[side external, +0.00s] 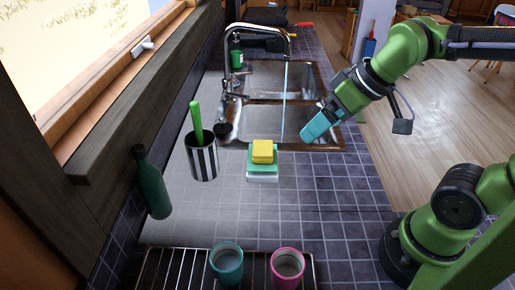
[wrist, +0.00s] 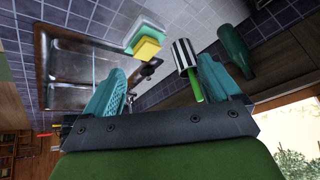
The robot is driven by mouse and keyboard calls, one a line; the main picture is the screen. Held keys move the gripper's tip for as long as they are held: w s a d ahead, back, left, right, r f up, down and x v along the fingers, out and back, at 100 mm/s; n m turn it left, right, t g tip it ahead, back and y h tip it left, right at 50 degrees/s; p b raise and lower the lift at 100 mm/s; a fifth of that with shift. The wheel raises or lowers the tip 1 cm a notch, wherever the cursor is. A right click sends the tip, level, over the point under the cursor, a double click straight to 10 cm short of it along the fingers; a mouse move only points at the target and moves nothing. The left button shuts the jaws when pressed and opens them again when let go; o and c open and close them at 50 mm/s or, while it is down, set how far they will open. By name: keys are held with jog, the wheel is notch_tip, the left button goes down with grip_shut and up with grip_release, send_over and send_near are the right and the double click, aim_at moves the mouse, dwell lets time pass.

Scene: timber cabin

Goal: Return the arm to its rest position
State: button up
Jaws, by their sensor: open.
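My green arm reaches in from the right in the side external view. My gripper (side external: 308,134) has teal fingers and hangs above the counter near the front right corner of the sink. In the wrist view my gripper (wrist: 165,85) shows its two teal fingers spread well apart, with nothing between them. It is open and empty, and touches no object that I can see.
The double sink (side external: 262,118) has water running from its tap (side external: 286,42). A yellow sponge (side external: 263,150) sits on a green-and-white holder. A striped cup (side external: 202,158) holds a green-handled brush. A green bottle (side external: 152,184), teal mug (side external: 226,264) and pink mug (side external: 288,268) stand nearer. The right-hand counter is clear.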

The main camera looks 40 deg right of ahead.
jog(key=d+m, duration=0.1)
jog(key=s+d+m, duration=0.1)
jog(key=m, duration=0.1)
jog(key=s+d+r+m+t, duration=0.1)
jog(key=shift+m, duration=0.3)
dwell(0.4)
